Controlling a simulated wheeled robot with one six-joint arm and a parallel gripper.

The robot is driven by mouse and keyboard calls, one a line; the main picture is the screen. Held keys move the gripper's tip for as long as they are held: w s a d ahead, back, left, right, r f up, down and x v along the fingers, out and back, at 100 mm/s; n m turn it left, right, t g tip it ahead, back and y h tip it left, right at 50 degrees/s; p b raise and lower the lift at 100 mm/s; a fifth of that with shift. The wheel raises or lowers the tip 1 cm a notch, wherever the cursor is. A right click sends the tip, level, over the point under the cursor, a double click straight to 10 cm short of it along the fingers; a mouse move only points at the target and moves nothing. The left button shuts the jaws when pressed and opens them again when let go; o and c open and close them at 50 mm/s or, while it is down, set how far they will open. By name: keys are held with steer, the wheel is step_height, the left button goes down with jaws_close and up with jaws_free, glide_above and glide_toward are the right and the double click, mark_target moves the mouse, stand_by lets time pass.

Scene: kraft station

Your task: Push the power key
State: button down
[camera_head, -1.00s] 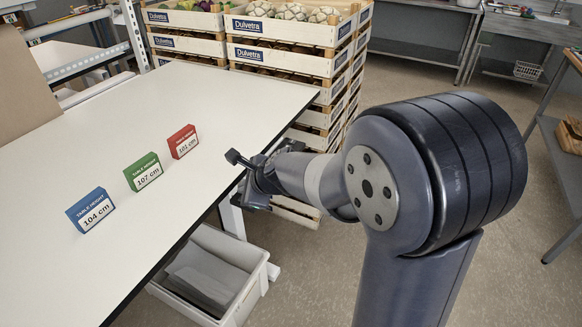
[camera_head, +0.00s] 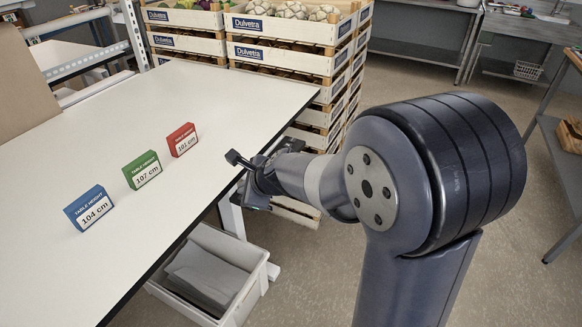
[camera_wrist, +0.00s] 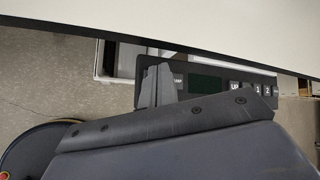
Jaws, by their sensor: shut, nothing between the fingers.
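The control panel (camera_wrist: 207,83) shows in the wrist view as a dark strip below the table's front edge. It has a dark green display and several keys. I can read "UP", "1" and "2", and part of a label that looks like "LAMP". I cannot make out a power key; part of the panel is hidden behind my gripper. My gripper (camera_wrist: 153,84) is shut and empty, with its fingers over the panel's left part. I cannot tell whether they touch it. In the head view my gripper (camera_head: 240,165) is at the table's right edge, and the panel is not visible.
A white bin (camera_head: 262,275) with grey contents stands under the edge. Stacked wooden crates (camera_head: 285,60) stand behind the table.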

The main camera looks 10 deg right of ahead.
steer(key=shift+f+b, duration=0.3)
steer(key=shift+f, duration=0.15)
stand_by(0.6)
steer(key=shift+r, duration=0.1)
steer(key=shift+r+p, duration=0.8)
steer(key=shift+p, duration=0.05)
step_height(320, 180, up, 6)
steer(key=p, duration=0.6)
steer(key=c, duration=2.1)
jaws_free()
